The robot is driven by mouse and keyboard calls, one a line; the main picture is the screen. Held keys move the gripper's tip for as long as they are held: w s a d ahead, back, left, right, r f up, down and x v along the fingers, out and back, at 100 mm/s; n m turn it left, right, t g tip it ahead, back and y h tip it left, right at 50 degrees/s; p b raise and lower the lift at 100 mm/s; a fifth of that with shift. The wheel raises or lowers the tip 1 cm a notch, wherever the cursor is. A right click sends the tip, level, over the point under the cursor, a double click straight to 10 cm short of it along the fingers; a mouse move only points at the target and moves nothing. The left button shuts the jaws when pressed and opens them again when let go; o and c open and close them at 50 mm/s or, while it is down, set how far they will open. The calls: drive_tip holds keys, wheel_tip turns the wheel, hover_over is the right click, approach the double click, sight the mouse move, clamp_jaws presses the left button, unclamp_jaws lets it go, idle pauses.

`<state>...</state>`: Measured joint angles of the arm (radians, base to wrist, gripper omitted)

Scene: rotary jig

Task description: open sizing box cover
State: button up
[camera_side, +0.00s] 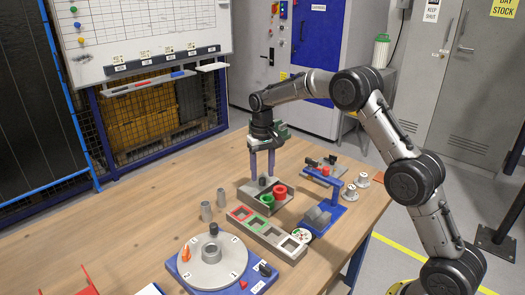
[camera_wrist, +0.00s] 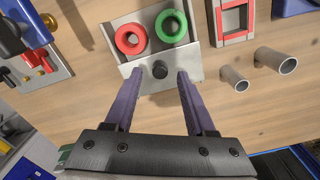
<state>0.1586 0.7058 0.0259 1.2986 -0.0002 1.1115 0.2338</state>
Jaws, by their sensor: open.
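The sizing box (camera_side: 248,196) is a grey block on the wooden table, with a red ring (camera_wrist: 131,39) and a green ring (camera_wrist: 171,26) showing on one part. Its cover (camera_wrist: 150,84) appears as a light grey plate beside the rings, with a dark round knob (camera_wrist: 160,69) on it. The cover lies over its end of the box; I cannot see beneath it. My gripper (camera_side: 262,177) points down over the cover with its two purple fingers apart. In the wrist view the fingers stand on either side of the knob with gaps; contact with the cover is unclear.
A grey tray with coloured square frames (camera_side: 268,234) lies in front of the box. Two metal tubes (camera_side: 213,203) stand to its left. A rotary dial on a blue base (camera_side: 190,270) is at the front. A blue fixture (camera_side: 322,215) stands right.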

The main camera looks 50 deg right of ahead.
sight(262, 179)
wheel_tip(262, 179, up, 12)
drive_tip(key=shift+r, duration=0.2)
idle(0.4)
